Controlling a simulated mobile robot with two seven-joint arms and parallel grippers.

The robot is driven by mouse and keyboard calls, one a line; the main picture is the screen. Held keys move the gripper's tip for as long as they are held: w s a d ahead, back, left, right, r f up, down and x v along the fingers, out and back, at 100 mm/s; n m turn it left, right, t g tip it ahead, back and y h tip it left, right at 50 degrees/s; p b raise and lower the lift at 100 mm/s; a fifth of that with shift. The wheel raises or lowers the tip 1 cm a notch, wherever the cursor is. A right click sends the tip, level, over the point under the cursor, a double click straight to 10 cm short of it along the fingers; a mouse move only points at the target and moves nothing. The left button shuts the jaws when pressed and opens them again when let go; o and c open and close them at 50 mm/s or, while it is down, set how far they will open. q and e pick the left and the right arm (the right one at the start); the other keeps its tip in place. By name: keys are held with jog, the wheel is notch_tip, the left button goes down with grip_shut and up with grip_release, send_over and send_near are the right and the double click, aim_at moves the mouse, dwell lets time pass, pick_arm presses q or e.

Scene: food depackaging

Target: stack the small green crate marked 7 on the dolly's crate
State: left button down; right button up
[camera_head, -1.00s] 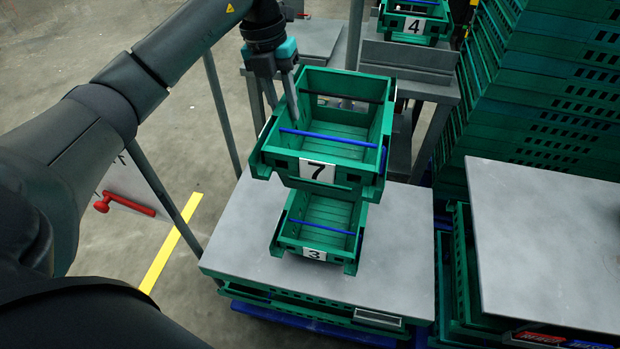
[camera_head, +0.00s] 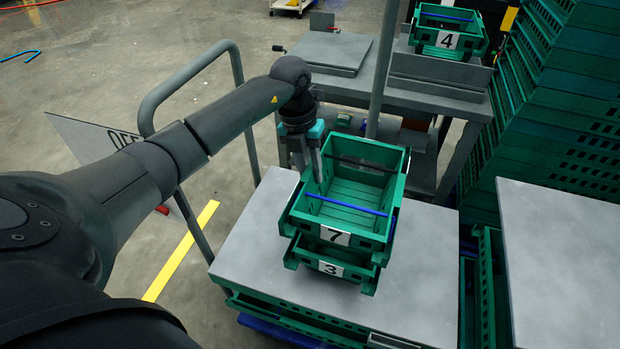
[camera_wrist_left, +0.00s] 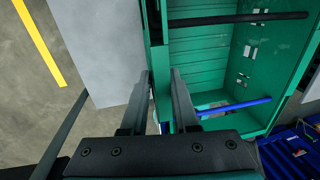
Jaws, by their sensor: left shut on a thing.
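The small green crate marked 7 (camera_head: 334,235), with a blue bar across its front and a dark bar at its back, is over the green crate marked 3 (camera_head: 330,267). Crate 3 stands on the grey top of the dolly (camera_head: 250,255); only its front and lower edge show. Crate 7 looks close to level; I cannot tell whether it touches crate 3. My left gripper (camera_head: 318,176) is shut on the left wall of crate 7. In the left wrist view, the fingers (camera_wrist_left: 160,78) straddle that wall (camera_wrist_left: 156,50). My right gripper is out of view.
A grey workbench (camera_head: 335,50) with another green crate marked 4 (camera_head: 447,40) is behind. A tall stack of green crates (camera_head: 560,110) and a second grey top (camera_head: 560,250) are at the right. The dolly's handle rail (camera_head: 190,70) rises at the left.

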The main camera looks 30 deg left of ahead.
pick_arm(q)
jog(key=shift+f, duration=1)
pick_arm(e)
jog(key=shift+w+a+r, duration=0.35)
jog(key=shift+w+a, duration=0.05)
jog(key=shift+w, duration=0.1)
pick_arm(q)
jog(key=shift+f, duration=0.1)
jog(key=c, duration=0.7)
grip_release()
jog(key=shift+f, duration=0.1)
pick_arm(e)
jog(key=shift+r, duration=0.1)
